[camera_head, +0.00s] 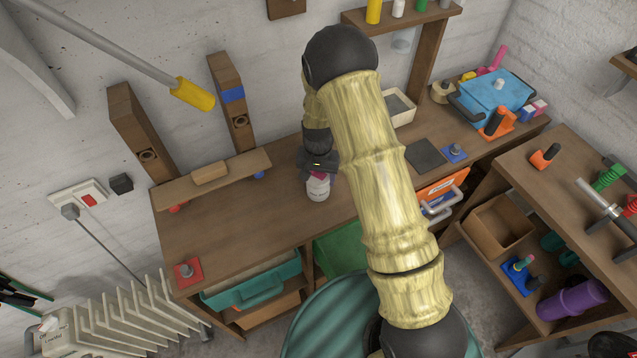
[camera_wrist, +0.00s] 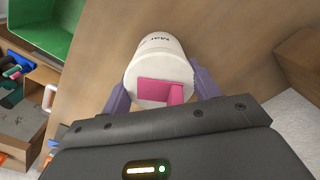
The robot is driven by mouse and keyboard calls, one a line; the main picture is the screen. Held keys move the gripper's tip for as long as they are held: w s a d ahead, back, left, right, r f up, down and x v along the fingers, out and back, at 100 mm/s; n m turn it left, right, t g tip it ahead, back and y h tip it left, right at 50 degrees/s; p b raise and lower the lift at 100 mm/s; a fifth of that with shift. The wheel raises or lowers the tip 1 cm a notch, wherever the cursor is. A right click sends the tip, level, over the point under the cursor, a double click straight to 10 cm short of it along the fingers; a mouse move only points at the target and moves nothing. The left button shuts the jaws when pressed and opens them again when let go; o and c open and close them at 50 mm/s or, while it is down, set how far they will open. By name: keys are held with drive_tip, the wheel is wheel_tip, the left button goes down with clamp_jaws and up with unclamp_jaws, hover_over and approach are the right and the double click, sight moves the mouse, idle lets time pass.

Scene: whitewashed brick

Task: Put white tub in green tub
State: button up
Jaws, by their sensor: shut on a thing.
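The white tub (camera_head: 318,187) is a small white cylinder with dark lettering and a pink part on its end. It is at the wooden workbench, under my gripper (camera_head: 317,174). In the wrist view the white tub (camera_wrist: 158,62) sits between the two purple fingers of my gripper (camera_wrist: 160,90), which is shut on it. I cannot tell whether its base touches the bench top. The green tub (camera_head: 342,248) is below the bench's front edge, partly hidden by my arm. It also shows at the upper left of the wrist view (camera_wrist: 42,22).
The workbench top (camera_head: 225,235) is clear to the left of my gripper. A wooden shelf piece (camera_head: 212,180) stands behind it. A teal drawer (camera_head: 250,285) is at the bench front. A blue container (camera_head: 495,95) and orange items stand at the right. A white radiator (camera_head: 120,315) is at lower left.

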wheel_tip(320, 180, up, 10)
drive_tip(key=b, duration=0.2)
drive_tip(key=shift+b, duration=0.4)
drive_tip(key=shift+w, duration=0.1)
idle(0.5)
